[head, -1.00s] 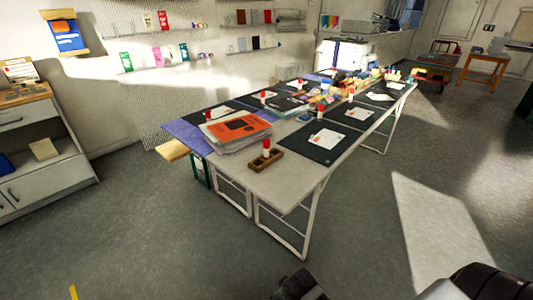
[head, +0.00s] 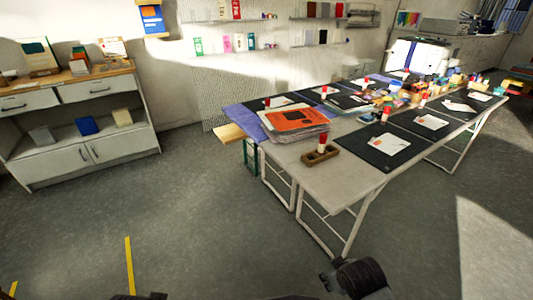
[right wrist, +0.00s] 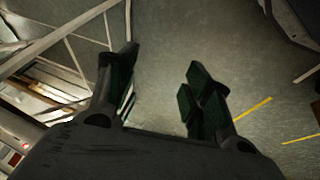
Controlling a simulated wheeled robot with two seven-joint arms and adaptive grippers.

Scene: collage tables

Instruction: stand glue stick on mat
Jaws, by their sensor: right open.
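A white glue stick with a red cap (head: 321,145) stands in a small wooden holder (head: 330,154) at the near end of the long table. A dark mat (head: 375,164) with a white card on it lies just right of the holder. Another red-capped stick (head: 386,114) stands at that mat's far corner; I cannot tell whether it is on the mat. My right gripper (head: 328,281) is low at the bottom of the head view, away from the table. In the right wrist view its fingers (right wrist: 158,85) are apart and empty above the floor. My left gripper is not in view.
The long table (head: 315,185) also bears a stack of papers with an orange sheet (head: 297,119), more dark mats and several red-capped sticks. A white cabinet (head: 110,145) stands at the left wall. The floor (head: 200,220) before the table is clear.

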